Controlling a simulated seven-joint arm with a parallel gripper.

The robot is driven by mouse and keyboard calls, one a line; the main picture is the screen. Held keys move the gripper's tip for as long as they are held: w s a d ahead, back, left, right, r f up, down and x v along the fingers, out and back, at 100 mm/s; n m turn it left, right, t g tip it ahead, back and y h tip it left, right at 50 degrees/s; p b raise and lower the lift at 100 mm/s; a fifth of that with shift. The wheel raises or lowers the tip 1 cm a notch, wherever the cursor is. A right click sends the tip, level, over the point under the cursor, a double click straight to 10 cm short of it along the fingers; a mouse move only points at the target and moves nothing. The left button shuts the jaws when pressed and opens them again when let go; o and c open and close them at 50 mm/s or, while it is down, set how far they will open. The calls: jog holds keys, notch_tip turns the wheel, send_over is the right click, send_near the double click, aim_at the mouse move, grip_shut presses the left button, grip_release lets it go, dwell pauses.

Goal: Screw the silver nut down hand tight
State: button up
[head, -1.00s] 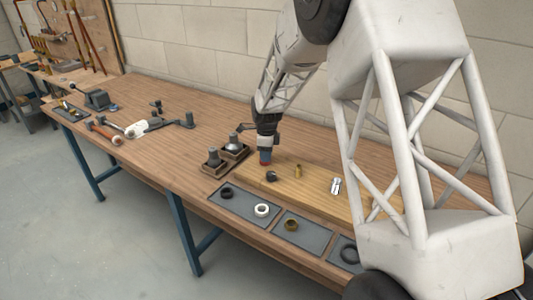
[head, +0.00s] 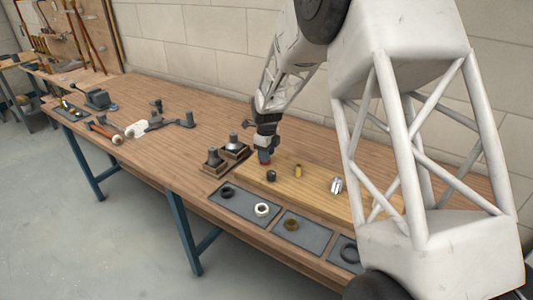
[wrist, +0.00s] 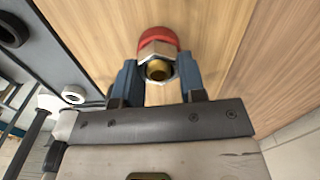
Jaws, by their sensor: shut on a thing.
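The silver nut (wrist: 155,50) shows in the wrist view as a hexagonal ring between the two blue fingers of my gripper (wrist: 158,78). My gripper is shut on it. A brass threaded end (wrist: 157,70) shows inside the nut's opening. A red rounded part (wrist: 158,36) sits right behind the nut. The fingers hide the nut there. How far the nut sits on its thread cannot be told.
On the board stand a dark fitting (head: 271,176), a brass fitting (head: 298,171) and a silver fitting (head: 336,186). Grey mats with a white ring (head: 262,210) and a brass ring (head: 291,225) lie in front.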

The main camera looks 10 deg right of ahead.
jog(key=shift+m, duration=1.2)
jog(key=o, duration=1)
jog(key=shift+o, duration=0.5)
jog(key=o, duration=0.5)
jog(key=shift+r, duration=2.5)
